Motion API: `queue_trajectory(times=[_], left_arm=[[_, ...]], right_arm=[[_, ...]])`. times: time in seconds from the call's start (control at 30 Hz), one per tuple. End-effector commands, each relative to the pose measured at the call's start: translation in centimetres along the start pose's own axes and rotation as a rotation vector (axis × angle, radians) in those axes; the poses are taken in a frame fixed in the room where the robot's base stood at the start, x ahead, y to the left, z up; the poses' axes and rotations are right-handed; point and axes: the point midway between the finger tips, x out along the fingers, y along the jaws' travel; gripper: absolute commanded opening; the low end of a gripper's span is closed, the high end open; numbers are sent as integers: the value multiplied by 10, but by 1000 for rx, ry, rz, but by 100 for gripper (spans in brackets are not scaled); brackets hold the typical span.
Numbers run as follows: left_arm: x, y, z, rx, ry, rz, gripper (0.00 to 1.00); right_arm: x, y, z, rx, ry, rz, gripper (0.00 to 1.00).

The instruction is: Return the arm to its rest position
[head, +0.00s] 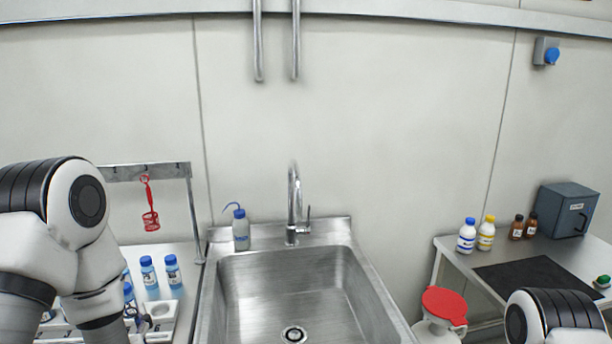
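My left arm (85,230) comes in from the left and bends downward over the left bench. Its gripper (143,322) shows only in small part at the bottom left, low beside a white rack. I cannot tell whether its fingers are open or shut, or whether they hold anything. My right arm (555,318) shows only as a rounded joint at the bottom right edge. My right gripper is out of view.
A steel sink (300,285) with a tall faucet (294,205) lies in the middle. A wash bottle (240,230) stands on its back rim. Blue-capped bottles (172,272), a white rack (162,312) and a hanging red holder (150,212) are left. A red-lidded bin (444,306) stands right.

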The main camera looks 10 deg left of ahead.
Motion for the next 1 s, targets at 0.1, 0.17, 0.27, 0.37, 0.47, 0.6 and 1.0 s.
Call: queue_trajectory(times=[0.1,0.17,0.27,0.37,0.47,0.6,1.0], left_arm=[[-3,6,24,16,-73,31,74],[-6,9,36,24,-114,50,74],[-11,13,59,40,-189,80,74],[-20,18,86,63,-281,118,74],[-34,23,120,92,-396,162,74],[-65,27,175,149,-595,235,74],[-266,-25,332,479,-1445,507,74]], right_arm=[[1,0,0,0,0,0,0],[1,0,0,0,1,0,0],[2,0,0,0,1,0,0],[2,0,0,0,1,0,0],[3,0,0,0,1,0,0],[5,0,0,0,0,0,0],[10,0,0,0,0,0,0]])
